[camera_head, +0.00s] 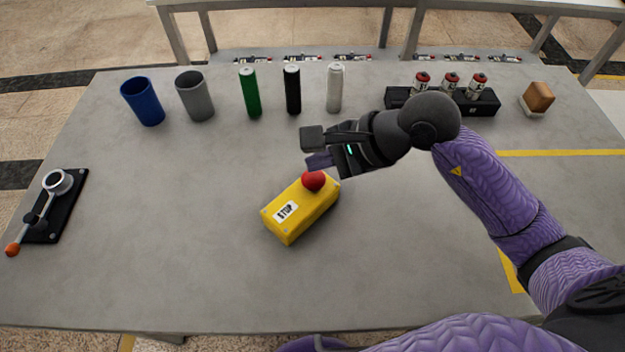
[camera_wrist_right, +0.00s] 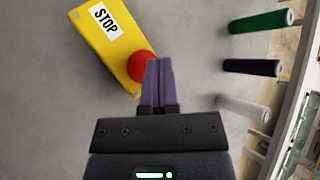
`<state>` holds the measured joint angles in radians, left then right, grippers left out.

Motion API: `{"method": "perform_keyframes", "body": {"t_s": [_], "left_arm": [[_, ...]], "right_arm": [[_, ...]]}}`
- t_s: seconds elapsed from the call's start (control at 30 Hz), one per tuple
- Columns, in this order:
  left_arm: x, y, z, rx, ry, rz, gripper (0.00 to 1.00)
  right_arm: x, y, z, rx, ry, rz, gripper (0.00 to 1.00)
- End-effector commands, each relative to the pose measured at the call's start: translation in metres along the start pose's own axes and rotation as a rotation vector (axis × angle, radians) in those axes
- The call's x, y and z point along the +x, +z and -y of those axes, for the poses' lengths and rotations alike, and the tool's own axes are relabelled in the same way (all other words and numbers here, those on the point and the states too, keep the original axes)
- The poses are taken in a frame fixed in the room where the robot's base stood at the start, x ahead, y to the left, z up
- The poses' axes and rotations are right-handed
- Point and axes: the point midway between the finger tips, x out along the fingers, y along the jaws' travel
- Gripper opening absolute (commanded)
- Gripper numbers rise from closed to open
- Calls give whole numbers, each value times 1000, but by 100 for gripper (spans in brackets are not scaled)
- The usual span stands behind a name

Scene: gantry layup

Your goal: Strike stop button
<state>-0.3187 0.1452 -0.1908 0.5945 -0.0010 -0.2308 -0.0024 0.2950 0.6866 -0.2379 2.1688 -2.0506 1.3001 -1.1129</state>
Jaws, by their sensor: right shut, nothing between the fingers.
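The stop button is a yellow box (camera_head: 300,211) with a white STOP label and a red mushroom cap (camera_head: 314,181) at its far right end. It lies at an angle on the grey table. In the right wrist view the yellow box (camera_wrist_right: 103,42) is at the upper left and the red cap (camera_wrist_right: 141,66) is partly behind my fingers. My right gripper (camera_head: 312,160) is shut and empty, above and just beyond the cap in the head view. Its purple fingers also show in the right wrist view (camera_wrist_right: 158,82), beside the cap. I cannot tell whether they touch it. My left gripper is not in view.
Blue (camera_head: 143,101) and grey (camera_head: 195,96) cups and green (camera_head: 249,92), black (camera_head: 292,90) and white (camera_head: 334,88) cylinders stand along the back. A black rack (camera_head: 398,97) and a brown block (camera_head: 538,97) are back right. A lever device (camera_head: 58,205) is left. The front is clear.

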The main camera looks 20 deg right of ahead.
Motion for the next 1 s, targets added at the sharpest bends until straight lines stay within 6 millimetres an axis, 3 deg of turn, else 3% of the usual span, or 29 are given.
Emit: {"method": "perform_keyframes", "body": {"t_s": [1.0], "left_arm": [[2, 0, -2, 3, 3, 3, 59]], "right_arm": [[1, -1, -1, 0, -1, 1, 0]]}}
